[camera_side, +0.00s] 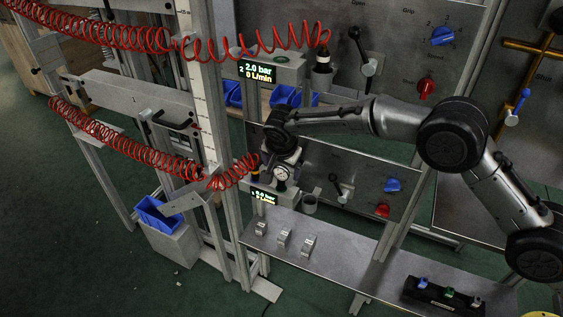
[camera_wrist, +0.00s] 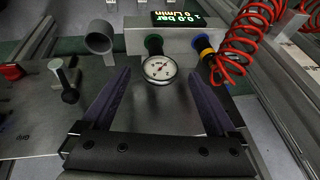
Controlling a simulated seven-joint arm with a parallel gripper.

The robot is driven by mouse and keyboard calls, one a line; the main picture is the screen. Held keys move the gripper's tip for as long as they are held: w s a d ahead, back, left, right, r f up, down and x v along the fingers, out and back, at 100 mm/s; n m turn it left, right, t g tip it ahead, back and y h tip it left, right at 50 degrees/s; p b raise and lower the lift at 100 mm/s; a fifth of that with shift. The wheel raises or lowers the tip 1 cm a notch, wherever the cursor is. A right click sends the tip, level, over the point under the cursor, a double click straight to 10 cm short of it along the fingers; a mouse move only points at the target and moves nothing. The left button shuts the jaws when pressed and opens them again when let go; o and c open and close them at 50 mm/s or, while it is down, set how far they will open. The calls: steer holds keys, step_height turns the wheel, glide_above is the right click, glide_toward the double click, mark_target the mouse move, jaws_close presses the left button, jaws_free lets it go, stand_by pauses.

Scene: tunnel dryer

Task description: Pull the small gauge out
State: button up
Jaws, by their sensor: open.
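The small gauge (camera_wrist: 159,68) is a round white dial with a dark needle. In the wrist view it sits in front of a dark green ring on a grey block, below a lit display (camera_wrist: 179,18). In the side view the gauge (camera_side: 281,174) shows just below the end of my arm. My gripper (camera_wrist: 162,78) is open in the wrist view, with one dark finger on each side of the gauge. Gaps show between the fingers and the dial, and nothing is held. In the side view the fingers are too small to make out.
A red coiled hose (camera_wrist: 243,35) runs to a blue and yellow port right of the gauge. A grey round cup (camera_wrist: 100,38) and a black-knobbed lever (camera_wrist: 66,80) stand to the left. Below, a metal shelf (camera_side: 340,262) carries several small metal clips.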

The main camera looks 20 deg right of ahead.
mark_target(281, 180)
steer(key=shift+x, duration=1.85)
jaws_close()
